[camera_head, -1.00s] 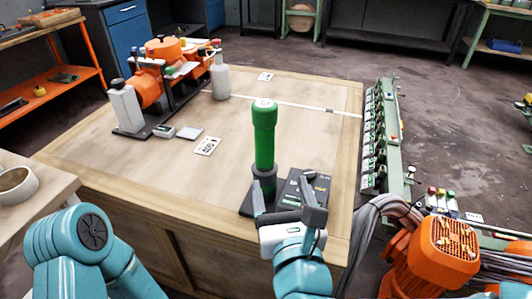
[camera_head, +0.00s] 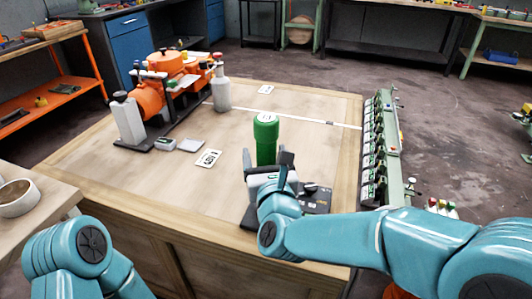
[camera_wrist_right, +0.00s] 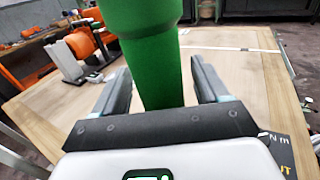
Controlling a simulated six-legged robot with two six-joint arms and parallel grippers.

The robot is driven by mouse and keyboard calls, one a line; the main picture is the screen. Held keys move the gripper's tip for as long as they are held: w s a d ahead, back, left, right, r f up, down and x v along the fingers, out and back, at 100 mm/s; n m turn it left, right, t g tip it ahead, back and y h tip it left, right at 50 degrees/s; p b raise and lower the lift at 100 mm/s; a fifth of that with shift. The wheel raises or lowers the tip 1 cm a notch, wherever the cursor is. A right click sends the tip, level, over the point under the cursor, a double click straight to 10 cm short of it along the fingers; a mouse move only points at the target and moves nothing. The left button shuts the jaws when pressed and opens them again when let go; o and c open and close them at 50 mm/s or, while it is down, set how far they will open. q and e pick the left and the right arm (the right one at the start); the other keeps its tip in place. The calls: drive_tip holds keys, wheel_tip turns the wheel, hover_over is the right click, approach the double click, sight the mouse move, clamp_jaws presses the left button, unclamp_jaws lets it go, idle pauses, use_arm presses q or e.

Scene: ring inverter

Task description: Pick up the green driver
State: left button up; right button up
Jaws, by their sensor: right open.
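The green driver (camera_head: 265,138) stands upright near the front right of the wooden table. Its lower part is hidden behind my right gripper in the head view. My right gripper (camera_head: 267,158) is open at the driver. In the right wrist view, the green shaft (camera_wrist_right: 155,65) lies between the two spread fingers (camera_wrist_right: 160,85), with a visible gap on each side. The driver's wide top runs out of the upper edge of that view. My left arm shows at the lower left of the head view, but its gripper is out of the picture.
A dark labelled plate (camera_head: 316,200) lies right of the driver. An orange machine (camera_head: 150,97) and a grey bottle (camera_head: 221,92) stand at the table's back left. A green rack (camera_head: 382,150) runs along the right edge. The middle tabletop (camera_head: 170,190) is mostly clear.

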drive_tip(key=shift+w, duration=0.55)
drive_tip(key=shift+a, duration=0.1)
drive_tip(key=c, duration=1)
drive_tip(key=shift+r, duration=0.2)
drive_tip(key=shift+c, duration=1.1)
